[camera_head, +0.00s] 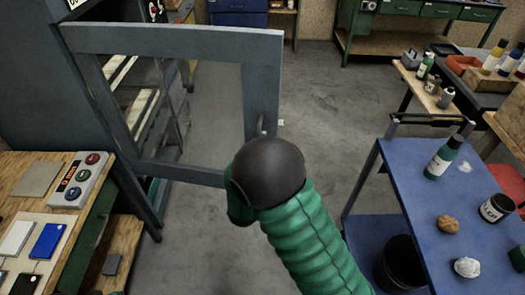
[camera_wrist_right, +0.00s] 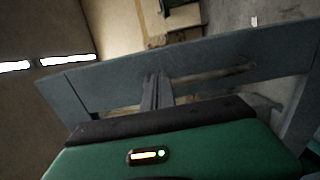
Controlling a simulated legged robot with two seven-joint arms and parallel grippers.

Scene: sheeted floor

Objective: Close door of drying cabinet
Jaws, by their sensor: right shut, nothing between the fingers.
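The drying cabinet (camera_head: 30,75) stands at the left in the head view. Its grey-blue framed door (camera_head: 175,40) with a window is swung open towards the middle. A small handle (camera_head: 262,125) sits on the door's free edge. My right arm reaches up to the lower right corner of the door, and its dark joint hides the gripper there. In the right wrist view my right gripper (camera_wrist_right: 157,82) is shut and empty, its fingers in front of the door frame (camera_wrist_right: 100,85). I cannot tell whether they touch it. My left gripper is out of view.
A wooden workbench (camera_head: 120,170) with a button box (camera_head: 82,180) stands below the cabinet at the left.

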